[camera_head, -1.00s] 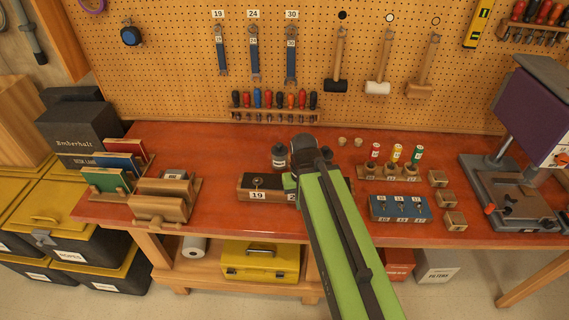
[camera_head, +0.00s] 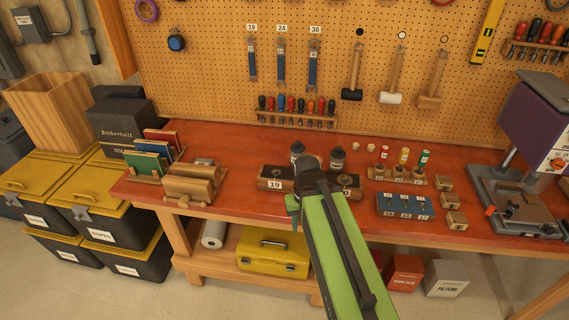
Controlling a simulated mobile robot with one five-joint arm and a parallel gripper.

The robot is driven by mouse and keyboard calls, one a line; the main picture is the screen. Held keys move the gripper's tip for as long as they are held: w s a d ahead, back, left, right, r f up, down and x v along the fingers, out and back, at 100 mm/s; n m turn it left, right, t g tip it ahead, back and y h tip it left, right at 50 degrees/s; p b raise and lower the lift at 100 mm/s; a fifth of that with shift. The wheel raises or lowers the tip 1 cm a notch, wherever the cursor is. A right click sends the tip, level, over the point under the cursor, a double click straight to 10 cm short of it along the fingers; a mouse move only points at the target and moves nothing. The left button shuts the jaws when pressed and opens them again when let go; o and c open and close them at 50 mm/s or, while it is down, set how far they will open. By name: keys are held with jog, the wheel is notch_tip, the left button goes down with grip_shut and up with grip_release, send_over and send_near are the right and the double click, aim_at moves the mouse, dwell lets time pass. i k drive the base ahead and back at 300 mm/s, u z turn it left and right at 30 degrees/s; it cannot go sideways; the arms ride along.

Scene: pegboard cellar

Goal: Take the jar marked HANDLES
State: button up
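My gripper (camera_head: 312,165) is at the end of my green arm, over the block in the picture. Its fingers are hidden or too dark to make out.
The wooden block (camera_head: 270,180) is partly covered by my arm. Right of it are a blue block (camera_head: 405,206), a rack of coloured-top bottles (camera_head: 398,175) and a purple machine (camera_head: 530,120). Screwdrivers (camera_head: 295,108) hang behind.

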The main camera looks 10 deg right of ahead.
aim_at(293, 156)
jog(key=z, duration=5.4)
jog(key=i, duration=0.1)
jog(key=z, duration=2.95)
jog(key=k, duration=1.35)
jog(key=z, duration=1.55)
jog(key=i, duration=1.3)
jog(key=u, duration=0.05)
